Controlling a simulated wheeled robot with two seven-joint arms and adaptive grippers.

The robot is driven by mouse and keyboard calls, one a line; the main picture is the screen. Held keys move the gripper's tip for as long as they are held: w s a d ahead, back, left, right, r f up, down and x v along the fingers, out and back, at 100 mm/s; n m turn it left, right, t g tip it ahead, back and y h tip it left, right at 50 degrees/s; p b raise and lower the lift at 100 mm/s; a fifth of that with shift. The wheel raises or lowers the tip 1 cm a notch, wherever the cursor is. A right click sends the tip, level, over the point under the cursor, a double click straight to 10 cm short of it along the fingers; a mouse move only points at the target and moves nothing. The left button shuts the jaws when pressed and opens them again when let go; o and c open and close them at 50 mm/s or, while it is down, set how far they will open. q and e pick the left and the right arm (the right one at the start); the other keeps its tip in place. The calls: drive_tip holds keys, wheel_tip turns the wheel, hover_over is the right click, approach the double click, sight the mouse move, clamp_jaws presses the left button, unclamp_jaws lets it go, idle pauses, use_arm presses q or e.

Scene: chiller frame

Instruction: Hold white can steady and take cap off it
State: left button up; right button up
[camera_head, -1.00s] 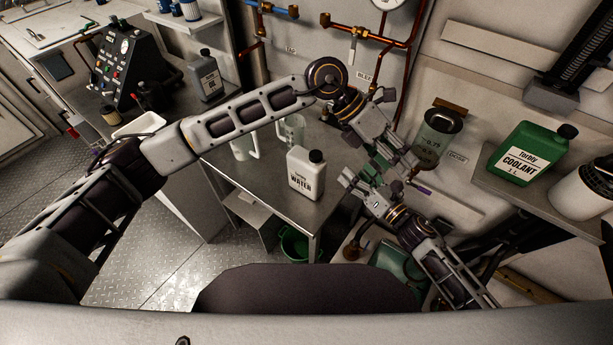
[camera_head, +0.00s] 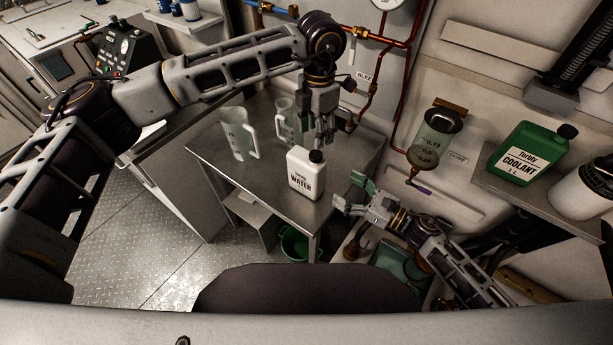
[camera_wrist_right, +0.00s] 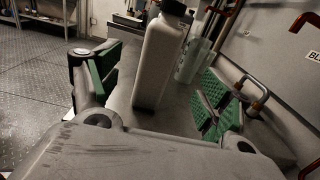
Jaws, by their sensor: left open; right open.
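The white can (camera_head: 305,178), labelled WATER, stands upright on the metal table (camera_head: 215,150). Its black cap (camera_head: 316,157) is on top. My left gripper (camera_head: 325,138) points down just above and slightly right of the cap, apart from it. My right gripper (camera_head: 350,193) is open to the right of the can, jaws facing it. In the right wrist view the can (camera_wrist_right: 160,60) stands between and beyond the green finger pads (camera_wrist_right: 160,90), touching neither; the top of its cap is cut off.
Two clear measuring jugs (camera_head: 237,135) (camera_head: 287,122) stand behind the can. A green coolant can (camera_head: 530,152) stands on a shelf at the right. A green bucket (camera_head: 295,245) is below the table. Copper pipes (camera_head: 385,75) run along the back wall.

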sight(309, 167)
drive_tip(key=shift+w+a, duration=0.2)
drive_tip(key=shift+x, duration=6.65)
drive_tip(key=c, duration=1.6)
use_arm(q)
drive_tip(key=shift+s+d+f, duration=0.1)
drive_tip(key=shift+f, duration=0.05)
use_arm(e)
clamp_jaws()
use_arm(q)
drive_tip(key=shift+m, duration=0.3)
